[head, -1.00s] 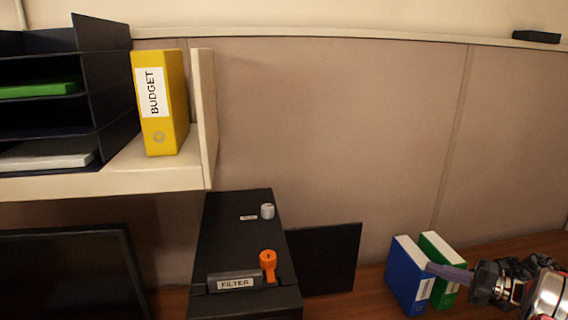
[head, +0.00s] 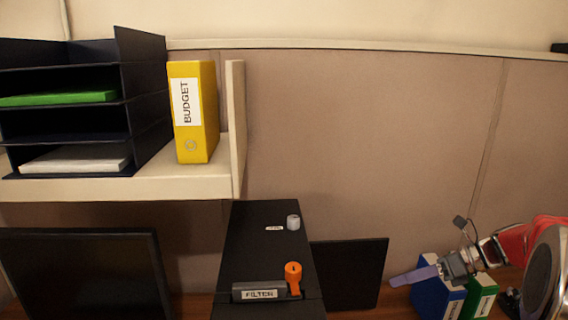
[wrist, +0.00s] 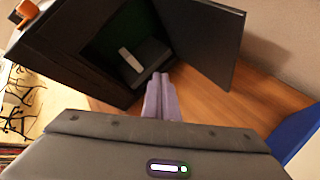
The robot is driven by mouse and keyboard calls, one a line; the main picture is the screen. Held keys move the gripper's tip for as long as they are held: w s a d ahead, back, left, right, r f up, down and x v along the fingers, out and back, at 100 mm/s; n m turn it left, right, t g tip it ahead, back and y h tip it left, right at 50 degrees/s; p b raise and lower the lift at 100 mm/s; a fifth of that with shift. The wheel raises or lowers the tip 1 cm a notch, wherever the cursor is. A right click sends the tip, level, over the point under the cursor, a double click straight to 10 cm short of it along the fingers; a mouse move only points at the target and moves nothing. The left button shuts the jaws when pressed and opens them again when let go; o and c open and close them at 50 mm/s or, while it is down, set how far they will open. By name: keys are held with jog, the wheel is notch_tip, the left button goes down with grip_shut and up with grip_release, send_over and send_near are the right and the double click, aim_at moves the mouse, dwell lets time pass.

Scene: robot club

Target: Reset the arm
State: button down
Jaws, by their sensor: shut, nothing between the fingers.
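My gripper (head: 415,276) is at the lower right of the head view, its pale purple fingers pointing left, shut and empty. In the wrist view the fingers (wrist: 161,98) lie together over the wooden desk, in front of the black box (wrist: 95,55). The box's door (wrist: 207,40) stands open, and a dark item with a pale label lies inside.
A blue binder (head: 437,298) and a green binder (head: 481,299) stand behind my arm at the lower right. A shelf (head: 120,188) holds dark trays (head: 140,95) and a yellow BUDGET binder (head: 212,115). A dark monitor (head: 80,275) is at the lower left.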

jog(key=s+a+r+n+t+h, duration=0.1)
jog(key=s+a+n+h, duration=0.4)
jog(key=s+n, duration=0.7)
jog(key=s+a+r+n+t+h, duration=0.1)
jog(key=s+a+r+n+h, duration=0.1)
jog(key=s+a+n+h, duration=0.3)
jog(key=s+a+n, duration=0.3)
jog(key=s+n, duration=0.4)
jog(key=n, duration=0.4)
jog(key=shift+s+a+r+n, duration=0.2)
jog(key=shift+s+n, duration=0.1)
jog(key=shift+n, duration=0.1)
jog(key=c, duration=2.5)
grip_release()
